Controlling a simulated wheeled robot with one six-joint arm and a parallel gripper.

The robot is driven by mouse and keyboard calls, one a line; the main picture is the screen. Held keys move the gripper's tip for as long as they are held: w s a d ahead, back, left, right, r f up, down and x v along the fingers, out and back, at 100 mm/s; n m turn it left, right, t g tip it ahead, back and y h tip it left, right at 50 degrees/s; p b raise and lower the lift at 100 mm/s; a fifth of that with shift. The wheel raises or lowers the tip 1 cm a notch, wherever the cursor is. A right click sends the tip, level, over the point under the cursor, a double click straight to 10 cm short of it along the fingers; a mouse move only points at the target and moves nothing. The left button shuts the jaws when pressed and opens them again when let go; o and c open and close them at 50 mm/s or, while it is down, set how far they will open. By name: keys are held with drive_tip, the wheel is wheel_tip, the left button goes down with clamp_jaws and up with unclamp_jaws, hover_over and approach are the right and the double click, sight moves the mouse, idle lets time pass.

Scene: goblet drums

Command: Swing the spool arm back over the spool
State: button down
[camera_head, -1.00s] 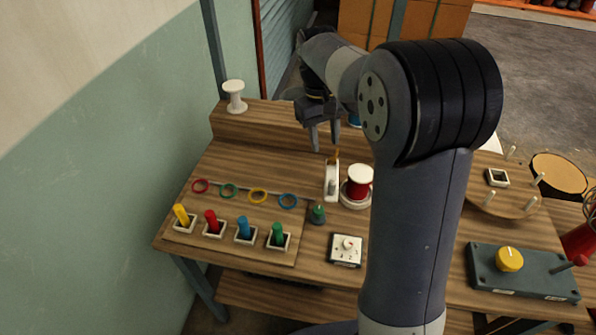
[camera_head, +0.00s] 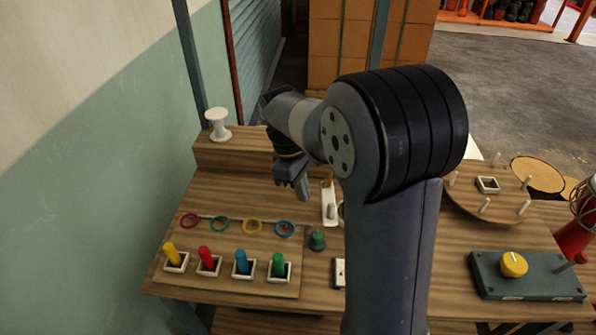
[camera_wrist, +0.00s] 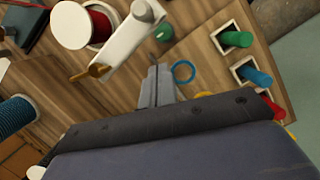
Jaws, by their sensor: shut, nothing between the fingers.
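The spool arm (camera_head: 329,205) is a white bar with a brown tip, beside the red spool. In the wrist view the spool arm (camera_wrist: 122,42) runs from a grey round pivot down-left to its brown tip, and the red spool (camera_wrist: 102,26) with its white top lies left of it, not under it. In the head view my own arm hides nearly all of the spool. My gripper (camera_head: 303,193) is shut and empty, left of the spool arm. In the wrist view my gripper (camera_wrist: 157,70) is apart from the bar, on its right side.
A green knob (camera_head: 317,240) stands close by, in front of the spool arm. Coloured rings (camera_head: 285,228) and several coloured pegs in white sockets (camera_head: 242,264) are to the left. A white empty spool (camera_head: 218,124) stands on the back ledge. A blue spool (camera_wrist: 15,115) shows in the wrist view.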

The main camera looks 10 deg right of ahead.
drive_tip(key=shift+s+d+f, duration=0.15)
drive_tip(key=shift+s+d, duration=1.2)
drive_tip(key=shift+d, duration=0.25)
drive_tip(key=shift+p, duration=0.3)
